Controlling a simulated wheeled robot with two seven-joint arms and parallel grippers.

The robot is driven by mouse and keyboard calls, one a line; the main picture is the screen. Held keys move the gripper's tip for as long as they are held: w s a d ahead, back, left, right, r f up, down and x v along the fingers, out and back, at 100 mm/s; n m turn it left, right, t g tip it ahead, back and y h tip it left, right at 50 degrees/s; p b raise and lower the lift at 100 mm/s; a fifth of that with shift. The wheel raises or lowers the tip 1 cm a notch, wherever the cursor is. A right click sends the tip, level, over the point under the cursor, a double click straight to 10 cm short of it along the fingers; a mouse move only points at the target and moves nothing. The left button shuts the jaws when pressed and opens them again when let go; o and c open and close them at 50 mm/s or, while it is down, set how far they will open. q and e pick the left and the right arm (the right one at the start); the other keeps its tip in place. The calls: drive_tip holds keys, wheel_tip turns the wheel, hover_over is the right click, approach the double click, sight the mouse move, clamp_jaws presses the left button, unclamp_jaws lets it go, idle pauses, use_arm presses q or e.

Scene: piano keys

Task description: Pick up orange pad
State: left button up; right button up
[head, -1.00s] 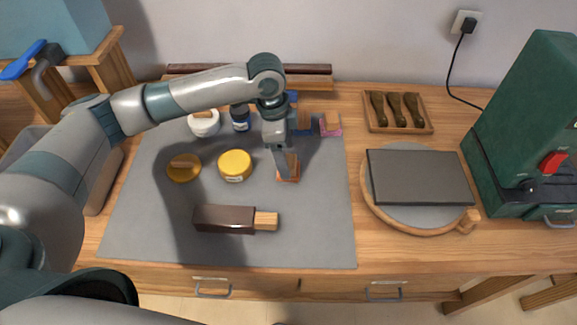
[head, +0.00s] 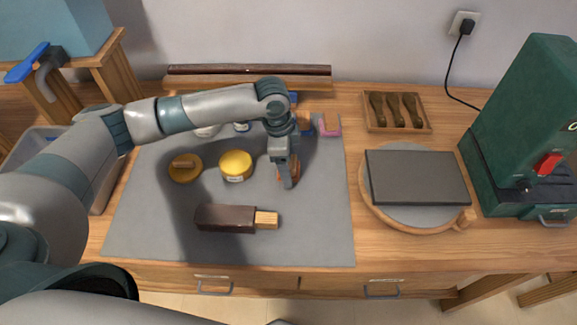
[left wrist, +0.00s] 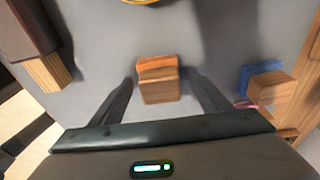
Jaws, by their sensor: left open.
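The orange pad (head: 295,170) is a small wooden block with an orange tint, lying on the grey mat (head: 310,225). In the head view it is partly hidden behind my left gripper (head: 286,182). In the left wrist view the orange pad (left wrist: 158,82) sits between the two spread fingers of my left gripper (left wrist: 163,80), with a gap on both sides. That gripper is open and empty, pointing down over the pad. I cannot tell how far above the mat the fingertips are. My right gripper is not in view.
A dark block with a wooden handle (head: 225,217) lies in front. A yellow jar (head: 236,164) and a round yellow lid (head: 185,168) are to the left. A pink pad (head: 328,125) is behind. A round board with a grey slab (head: 418,178) is right.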

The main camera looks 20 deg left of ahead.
use_arm(q)
drive_tip(key=c, duration=1.1)
drive_tip(key=shift+c, duration=0.2)
drive_tip(key=shift+r, duration=0.1)
